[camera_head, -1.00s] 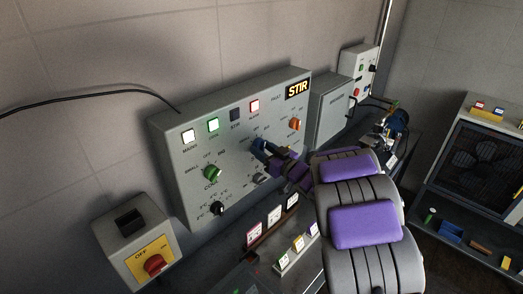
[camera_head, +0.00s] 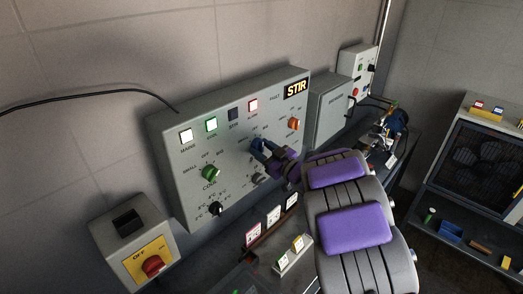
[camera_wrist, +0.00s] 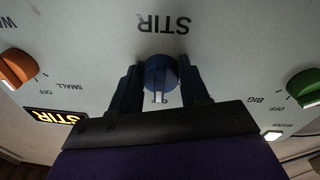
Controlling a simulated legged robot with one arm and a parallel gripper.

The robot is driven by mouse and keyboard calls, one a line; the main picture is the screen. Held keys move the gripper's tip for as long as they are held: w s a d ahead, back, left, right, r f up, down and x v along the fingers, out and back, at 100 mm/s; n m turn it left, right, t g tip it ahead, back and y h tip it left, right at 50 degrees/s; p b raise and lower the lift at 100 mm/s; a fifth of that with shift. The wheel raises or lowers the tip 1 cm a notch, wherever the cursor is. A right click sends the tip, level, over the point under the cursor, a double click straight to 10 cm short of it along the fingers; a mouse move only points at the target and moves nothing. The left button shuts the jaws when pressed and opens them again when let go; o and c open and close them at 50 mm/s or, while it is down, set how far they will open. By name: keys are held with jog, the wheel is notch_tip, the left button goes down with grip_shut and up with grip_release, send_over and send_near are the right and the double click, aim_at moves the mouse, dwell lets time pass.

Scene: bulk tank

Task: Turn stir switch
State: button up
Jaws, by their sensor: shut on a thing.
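The stir switch (camera_wrist: 160,76) is a round blue knob on the grey control panel (camera_head: 180,180), under the label STIR, which reads upside down in the wrist view. My gripper (camera_wrist: 165,88) has its two dark fingers on either side of the knob and is shut on it. In the head view my gripper (camera_head: 266,152) reaches the panel from the right and mostly hides the knob. The knob's exact pointer setting is hard to tell.
A green knob (camera_head: 210,173) and an orange knob (camera_head: 293,124) flank the stir switch. A black knob (camera_head: 215,208) sits below the green one. A yellow-plated box with a red switch (camera_head: 153,265) stands at lower left. A STIR sign (camera_head: 296,89) is lit.

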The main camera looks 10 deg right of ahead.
jog(key=o, duration=0.7)
jog(key=shift+s+r, duration=0.1)
jog(key=shift+r, duration=0.15)
jog(key=shift+o, duration=0.6)
jog(key=shift+s+d, duration=0.1)
jog(key=shift+s, duration=0.05)
jog(key=shift+o, duration=1.1)
jog(key=shift+f, duration=0.15)
jog(key=shift+d, duration=0.1)
jog(key=p+v, duration=0.2)
jog(key=v, duration=1.5)
jog(key=shift+p, duration=0.4)
jog(key=shift+d, duration=0.1)
